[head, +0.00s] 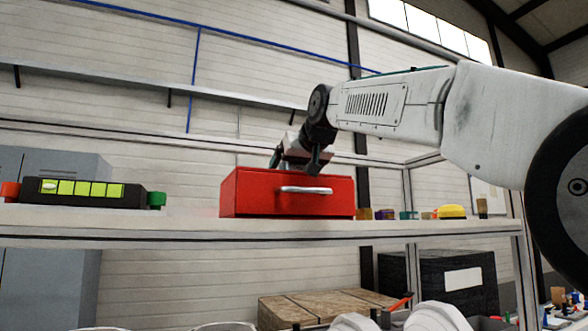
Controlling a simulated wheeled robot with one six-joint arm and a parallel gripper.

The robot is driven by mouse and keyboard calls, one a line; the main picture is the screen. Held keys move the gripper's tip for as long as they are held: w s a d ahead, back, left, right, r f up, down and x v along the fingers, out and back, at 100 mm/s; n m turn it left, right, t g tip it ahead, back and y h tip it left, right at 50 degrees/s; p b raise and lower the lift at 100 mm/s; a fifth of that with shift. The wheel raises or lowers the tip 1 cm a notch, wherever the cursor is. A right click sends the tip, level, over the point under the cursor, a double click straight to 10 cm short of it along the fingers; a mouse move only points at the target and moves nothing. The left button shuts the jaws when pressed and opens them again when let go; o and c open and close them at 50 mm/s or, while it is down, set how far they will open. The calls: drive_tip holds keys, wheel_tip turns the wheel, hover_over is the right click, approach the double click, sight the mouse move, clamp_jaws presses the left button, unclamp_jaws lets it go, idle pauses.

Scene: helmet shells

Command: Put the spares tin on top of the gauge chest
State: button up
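A red chest (248,196) with one drawer and a pale bar handle stands on the shelf; it looks like the gauge chest. My gripper (295,163) is just above the chest's top, pointing down, with its two dark fingers apart. A small greyish surface shows between the fingers. I cannot tell whether it is the spares tin or part of the gripper. The fingertips lie close to the chest's top edge, and I cannot tell whether they touch it. No spares tin is clearly visible elsewhere.
On the shelf (180,222), a black level-like box (85,192) with yellow-green panels and red and green ends stands at left. Several small coloured items and a yellow object (451,212) sit right of the chest. Below are a brown carton (320,306) and a black case (455,282).

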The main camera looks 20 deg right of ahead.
drive_tip(key=shift+s+r, duration=0.2)
drive_tip(key=shift+s, duration=0.05)
drive_tip(key=v, duration=1)
drive_tip(key=shift+s+r, duration=0.2)
drive_tip(key=shift+s, duration=0.05)
drive_tip(key=shift+s+r, duration=0.15)
drive_tip(key=shift+s, duration=0.25)
